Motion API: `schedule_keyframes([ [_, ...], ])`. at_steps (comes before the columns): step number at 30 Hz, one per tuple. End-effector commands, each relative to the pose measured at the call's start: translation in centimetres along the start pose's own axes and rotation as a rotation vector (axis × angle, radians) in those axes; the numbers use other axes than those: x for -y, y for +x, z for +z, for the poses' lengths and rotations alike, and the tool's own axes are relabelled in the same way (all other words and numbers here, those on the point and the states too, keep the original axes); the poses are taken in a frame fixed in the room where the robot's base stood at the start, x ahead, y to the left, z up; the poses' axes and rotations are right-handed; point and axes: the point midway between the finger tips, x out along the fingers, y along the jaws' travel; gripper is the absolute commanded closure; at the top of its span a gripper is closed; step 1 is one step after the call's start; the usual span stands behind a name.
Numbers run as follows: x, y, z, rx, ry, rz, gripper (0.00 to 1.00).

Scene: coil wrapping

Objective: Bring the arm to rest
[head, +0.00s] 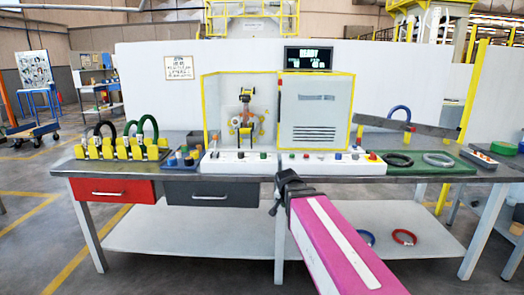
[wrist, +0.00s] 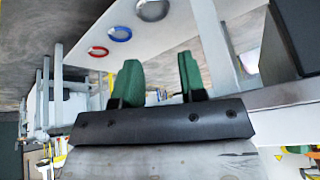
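My arm (head: 340,250), pink with a white stripe, reaches up from the lower right in the head view. My gripper (head: 283,193) is at its dark end, in front of the workbench's front edge. In the wrist view my gripper (wrist: 158,82) shows two green fingers standing apart with nothing between them. The gap shows floor and shelf behind. In the head view the fingers are small and partly hidden.
The workbench (head: 430,175) carries a wrapping machine (head: 240,110), a yellow rack (head: 120,152) with coils and a green mat (head: 420,167) with two rings. Below, the lower shelf (head: 180,235) holds a red ring (head: 404,237) and a blue ring (head: 367,237).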

Motion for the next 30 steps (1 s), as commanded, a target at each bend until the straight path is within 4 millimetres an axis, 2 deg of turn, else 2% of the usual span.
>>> schedule_keyframes([
  [1, -1.8, 1.3, 1.4, 0.043, -0.044, 0.016, 0.62],
  [6, -6.7, 5.0, 5.8, 0.196, -0.219, 0.035, 0.62],
  [12, -11.6, 7.9, 10.7, 0.361, -0.398, 0.006, 0.62],
  [15, -13.2, 8.7, 12.5, 0.419, -0.459, -0.016, 0.62],
  [21, -14.5, 9.3, 14.0, 0.467, -0.516, -0.044, 0.62],
  [30, -14.5, 9.3, 14.1, 0.468, -0.521, -0.045, 0.62],
])
